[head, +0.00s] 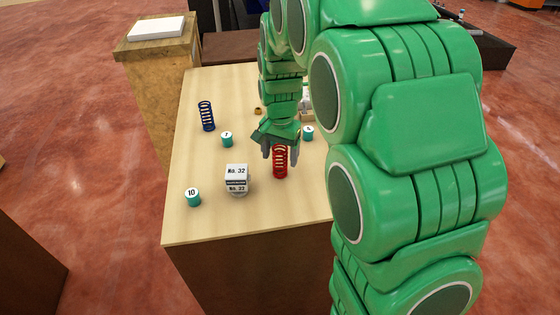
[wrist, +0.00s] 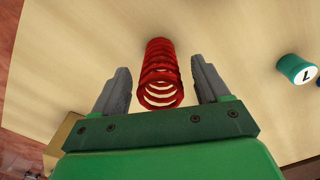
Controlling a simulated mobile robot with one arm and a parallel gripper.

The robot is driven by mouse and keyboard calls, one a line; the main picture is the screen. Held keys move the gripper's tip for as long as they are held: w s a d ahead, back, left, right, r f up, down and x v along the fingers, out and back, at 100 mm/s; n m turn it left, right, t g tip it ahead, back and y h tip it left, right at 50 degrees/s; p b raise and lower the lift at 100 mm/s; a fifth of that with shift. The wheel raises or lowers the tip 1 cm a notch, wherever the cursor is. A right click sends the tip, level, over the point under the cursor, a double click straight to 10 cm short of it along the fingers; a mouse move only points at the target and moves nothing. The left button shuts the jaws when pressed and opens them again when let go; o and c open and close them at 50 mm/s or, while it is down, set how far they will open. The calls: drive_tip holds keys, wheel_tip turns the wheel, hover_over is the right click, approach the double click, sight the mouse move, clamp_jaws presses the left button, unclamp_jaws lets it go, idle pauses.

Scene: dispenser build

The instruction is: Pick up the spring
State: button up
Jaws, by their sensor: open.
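A red spring (head: 280,162) stands upright on the light wooden table, near its middle. A second, blue spring (head: 206,116) stands at the table's back left. My gripper (head: 280,152) is open, with its fingers pointing down at the red spring. In the wrist view the red spring (wrist: 160,75) shows in line with the gap between the two grey fingers of my gripper (wrist: 161,82). The fingers appear apart from the spring. My arm hides part of the table's right side.
A white box marked No. 32 (head: 236,178) stands left of the red spring. A small brass-coloured part (head: 258,111) lies farther back. The table's front left is mostly clear.

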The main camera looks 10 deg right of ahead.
sight(280, 160)
wheel_tip(280, 160, down, 3)
drive_tip(key=shift+w+f, duration=0.1)
drive_tip(key=shift+w, duration=0.05)
drive_tip(key=shift+c, duration=0.2)
drive_tip(key=c, duration=1.1)
drive_tip(key=shift+c, duration=0.2)
